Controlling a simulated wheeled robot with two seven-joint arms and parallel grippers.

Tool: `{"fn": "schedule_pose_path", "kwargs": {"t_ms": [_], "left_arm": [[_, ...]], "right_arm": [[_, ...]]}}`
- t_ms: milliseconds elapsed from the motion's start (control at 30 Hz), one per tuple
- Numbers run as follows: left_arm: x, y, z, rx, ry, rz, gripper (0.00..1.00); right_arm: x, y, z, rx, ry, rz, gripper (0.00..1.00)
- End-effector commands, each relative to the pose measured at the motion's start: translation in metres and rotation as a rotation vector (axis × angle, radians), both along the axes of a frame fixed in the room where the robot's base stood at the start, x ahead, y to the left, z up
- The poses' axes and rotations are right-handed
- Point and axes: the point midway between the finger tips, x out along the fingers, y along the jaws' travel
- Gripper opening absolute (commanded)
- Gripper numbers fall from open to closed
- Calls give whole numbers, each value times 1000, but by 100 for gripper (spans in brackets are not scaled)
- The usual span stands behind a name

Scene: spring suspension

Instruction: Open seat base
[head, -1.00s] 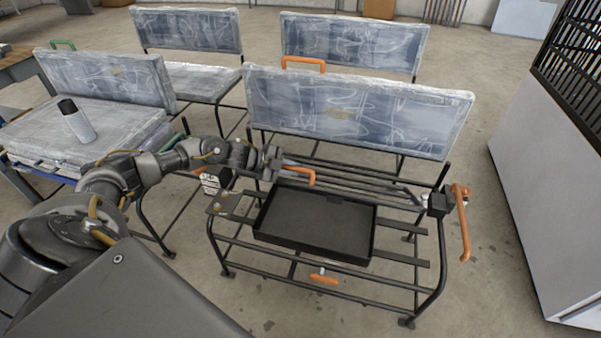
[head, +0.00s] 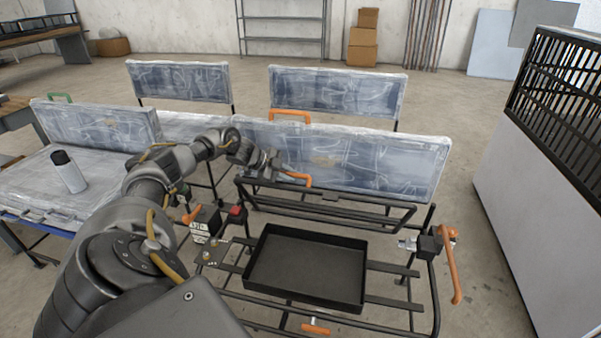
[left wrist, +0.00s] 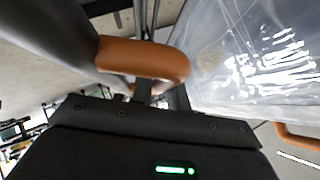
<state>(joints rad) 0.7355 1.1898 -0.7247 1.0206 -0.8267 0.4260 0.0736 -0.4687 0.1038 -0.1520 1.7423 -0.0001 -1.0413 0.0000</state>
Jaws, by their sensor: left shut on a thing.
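The seat base is a black tubular frame (head: 330,212) in the head view, hinged in front of the plastic-wrapped backrest (head: 340,158). It is tilted up, clear of the lower seat frame. My left gripper (head: 279,171) is shut on the orange handle (head: 298,178) at the seat base's upper left part. In the left wrist view the orange handle (left wrist: 145,60) loops just ahead of the gripper body; the fingertips are hidden. The open black tray (head: 308,268) sits exposed below. My right gripper is not in view.
An orange lever (head: 451,265) hangs at the frame's right side. A small block with a red top (head: 237,212) is at its left. A wrapped seat with a spray can (head: 68,172) lies at left. A grey cabinet (head: 550,190) stands at right; the floor between is clear.

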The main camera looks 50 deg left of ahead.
Motion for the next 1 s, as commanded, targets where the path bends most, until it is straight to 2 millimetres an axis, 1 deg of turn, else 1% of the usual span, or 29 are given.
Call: {"fn": "schedule_pose_path", "kwargs": {"t_ms": [33,133,467,500,533,833,933,1000], "left_arm": [[0,4,1,2,-1,6,0],[-1,7,1,3,-1,9,0],[-1,7,1,4,1,9,0],[-1,7,1,4,2,8,21],[-1,7,1,4,2,8,25],[-2,6,1,3,2,6,25],[-7,10,6,4,2,8,25],[-15,15,12,5,3,7,25]], "right_arm": [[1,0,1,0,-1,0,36],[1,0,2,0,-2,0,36],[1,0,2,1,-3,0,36],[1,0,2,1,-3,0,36],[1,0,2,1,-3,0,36],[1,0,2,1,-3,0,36],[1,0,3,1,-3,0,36],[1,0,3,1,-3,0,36]]}}
